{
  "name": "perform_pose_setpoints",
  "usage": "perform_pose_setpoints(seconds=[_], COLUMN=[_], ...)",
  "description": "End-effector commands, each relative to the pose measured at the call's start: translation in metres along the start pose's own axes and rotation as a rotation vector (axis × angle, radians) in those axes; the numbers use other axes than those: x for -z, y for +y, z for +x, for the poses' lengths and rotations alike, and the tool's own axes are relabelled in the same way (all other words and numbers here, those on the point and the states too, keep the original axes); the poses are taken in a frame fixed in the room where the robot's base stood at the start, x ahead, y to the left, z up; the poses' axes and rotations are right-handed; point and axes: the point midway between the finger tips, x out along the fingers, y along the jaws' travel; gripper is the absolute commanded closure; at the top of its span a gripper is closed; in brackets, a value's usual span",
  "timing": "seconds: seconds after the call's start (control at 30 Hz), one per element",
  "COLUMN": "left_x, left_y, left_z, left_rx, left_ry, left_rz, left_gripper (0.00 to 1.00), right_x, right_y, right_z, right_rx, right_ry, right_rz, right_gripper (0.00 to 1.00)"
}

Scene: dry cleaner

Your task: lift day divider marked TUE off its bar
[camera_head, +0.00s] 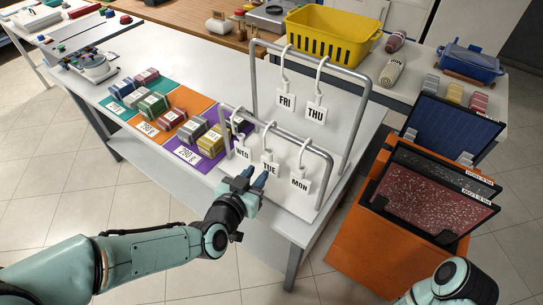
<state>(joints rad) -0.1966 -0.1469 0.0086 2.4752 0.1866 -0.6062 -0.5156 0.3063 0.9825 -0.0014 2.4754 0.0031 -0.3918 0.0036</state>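The day divider marked TUE (269,169) is a white tag with a hook, hanging from the front low bar (290,137) of a grey metal rack. It hangs between the divider marked WED (242,153) on its left and the one marked MON (300,182) on its right. My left gripper (253,175) is just in front of and slightly left of the TUE tag, its two dark blue fingers apart with nothing visible between them. Whether it touches the tag is unclear. Only part of my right arm shows at the lower right; its gripper is out of view.
Dividers marked FRI (286,101) and THU (316,112) hang on the taller back bar. A yellow basket (331,38) stands behind the rack. Bundles lie on coloured mats to the left. An orange bin (357,251) with panels stands at the right.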

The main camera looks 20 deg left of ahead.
Motion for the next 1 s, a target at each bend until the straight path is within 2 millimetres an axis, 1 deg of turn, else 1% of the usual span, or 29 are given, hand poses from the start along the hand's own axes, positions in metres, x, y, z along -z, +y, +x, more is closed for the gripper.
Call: perform_pose_setpoints(seconds=[0.03,0.2,0.47,0.7,0.8,1.0], left_x=[-0.001,-0.001,-0.001,-0.001,-0.001,-0.001], left_y=[0.001,0.0,-0.001,-0.003,-0.003,-0.003], left_z=[0.012,0.04,0.06,0.095,0.103,0.104], left_rx=[-0.001,-0.001,0.0,0.0,0.0,0.0], left_ry=[-0.004,-0.003,-0.003,-0.003,-0.002,-0.001], left_rz=[0.0,-0.001,-0.001,-0.001,-0.001,-0.001], left_gripper=[0.72,0.72,0.72,0.72,0.72,0.72], right_x=[0.0,0.001,0.001,0.001,0.0,0.0], right_y=[0.0,0.0,0.0,0.0,0.0,0.0], right_z=[0.001,0.001,0.001,0.0,0.0,0.0], right_rx=[0.0,0.001,0.001,0.0,0.0,0.0], right_ry=[0.001,0.003,0.003,0.002,0.001,0.001], right_rz=[0.0,0.0,0.0,0.0,0.0,0.0], right_gripper=[0.57,0.57,0.57,0.57,0.57,0.57])
